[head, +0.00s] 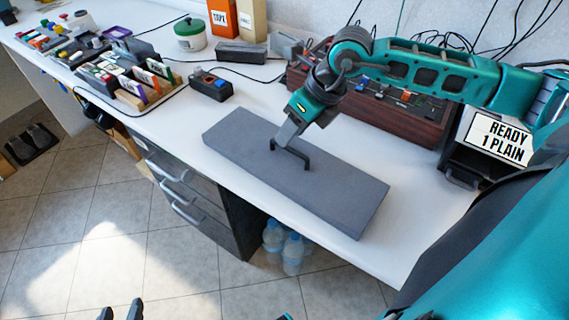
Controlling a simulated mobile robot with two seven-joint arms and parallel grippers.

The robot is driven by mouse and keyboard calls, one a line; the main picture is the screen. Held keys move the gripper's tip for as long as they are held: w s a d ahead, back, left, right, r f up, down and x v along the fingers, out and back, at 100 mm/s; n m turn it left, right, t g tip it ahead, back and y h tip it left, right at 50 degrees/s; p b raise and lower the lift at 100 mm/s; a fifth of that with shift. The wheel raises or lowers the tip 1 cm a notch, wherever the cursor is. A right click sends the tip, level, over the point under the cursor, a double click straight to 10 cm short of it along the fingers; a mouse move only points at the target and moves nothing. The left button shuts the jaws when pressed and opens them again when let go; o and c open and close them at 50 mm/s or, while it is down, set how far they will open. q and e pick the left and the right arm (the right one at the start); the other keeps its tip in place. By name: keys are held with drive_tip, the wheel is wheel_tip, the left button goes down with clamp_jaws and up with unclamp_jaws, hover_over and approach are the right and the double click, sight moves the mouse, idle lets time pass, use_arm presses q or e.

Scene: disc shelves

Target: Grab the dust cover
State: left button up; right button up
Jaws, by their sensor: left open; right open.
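The dust cover is a flat grey slab (340,195) with a dark bar handle (304,156) on top, lying on the white counter. My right gripper (283,144) reaches down from the upper right, with its fingertips at the far-left end of the handle. It is open; whether the handle lies between its fingers cannot be told from this angle. My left gripper (121,311) shows only as two separate fingertips at the bottom edge, over the tiled floor. It is open and empty, well away from the cover.
A mixer-like console (375,105) stands behind the cover. A small black box (211,86) and a rack of discs (130,75) are to the left. A "READY 1 PLAIN" sign (500,138) is at right. Drawers (180,190) are below the counter; bottles (283,245) stand beneath.

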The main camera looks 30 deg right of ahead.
sight(289, 157)
drive_tip(key=x, duration=0.3)
drive_tip(key=shift+a+f, duration=0.1)
drive_tip(key=shift+f, duration=0.3)
clamp_jaws()
idle(1.1)
